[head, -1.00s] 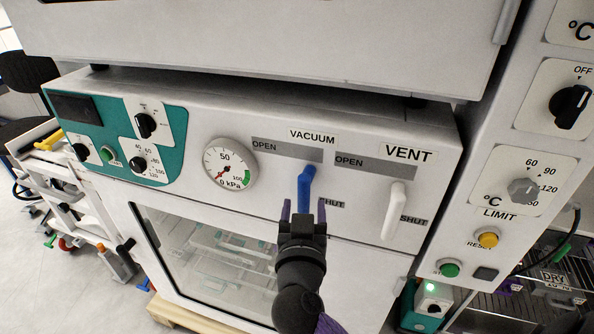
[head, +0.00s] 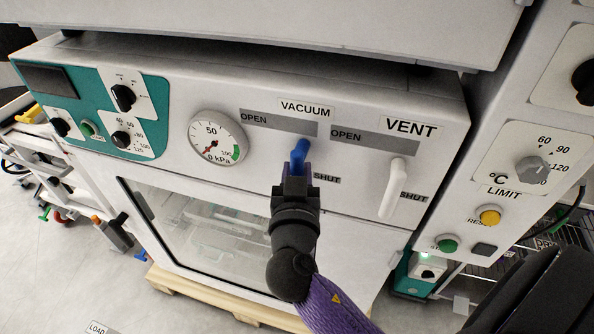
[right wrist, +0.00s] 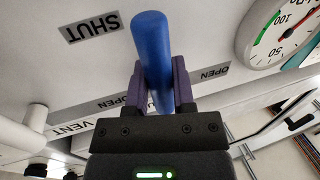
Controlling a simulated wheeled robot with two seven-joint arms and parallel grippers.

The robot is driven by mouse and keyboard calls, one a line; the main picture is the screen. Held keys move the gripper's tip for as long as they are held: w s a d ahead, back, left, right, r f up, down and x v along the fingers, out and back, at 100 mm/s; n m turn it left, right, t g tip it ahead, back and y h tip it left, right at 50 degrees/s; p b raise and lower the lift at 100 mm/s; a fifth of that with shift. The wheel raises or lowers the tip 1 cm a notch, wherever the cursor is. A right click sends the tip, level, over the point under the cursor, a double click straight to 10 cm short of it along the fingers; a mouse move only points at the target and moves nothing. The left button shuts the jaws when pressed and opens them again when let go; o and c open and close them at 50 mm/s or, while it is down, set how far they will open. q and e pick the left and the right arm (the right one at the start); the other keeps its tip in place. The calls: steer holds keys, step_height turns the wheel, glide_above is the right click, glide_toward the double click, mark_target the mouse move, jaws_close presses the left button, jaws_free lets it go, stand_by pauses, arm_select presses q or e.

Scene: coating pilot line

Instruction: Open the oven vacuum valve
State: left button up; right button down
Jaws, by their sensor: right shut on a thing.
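The blue vacuum valve handle (head: 299,155) is on the white oven front, under the VACUUM label (head: 305,108). It hangs down toward the SHUT label (head: 327,179), away from the OPEN label at its upper left. My right gripper (head: 296,178) is shut on the lower part of this handle. In the right wrist view the blue handle (right wrist: 152,50) stands between the purple fingers (right wrist: 158,85), with its end sticking out. The fingers hide part of the handle in the head view. My left gripper is not in view.
The white vent handle (head: 393,188) hangs close to the right, beside its own SHUT label. The pressure gauge (head: 216,138) is to the left, its needle near 0. The glass oven door (head: 195,230) is below. A control column with knobs and buttons (head: 520,165) stands at the right.

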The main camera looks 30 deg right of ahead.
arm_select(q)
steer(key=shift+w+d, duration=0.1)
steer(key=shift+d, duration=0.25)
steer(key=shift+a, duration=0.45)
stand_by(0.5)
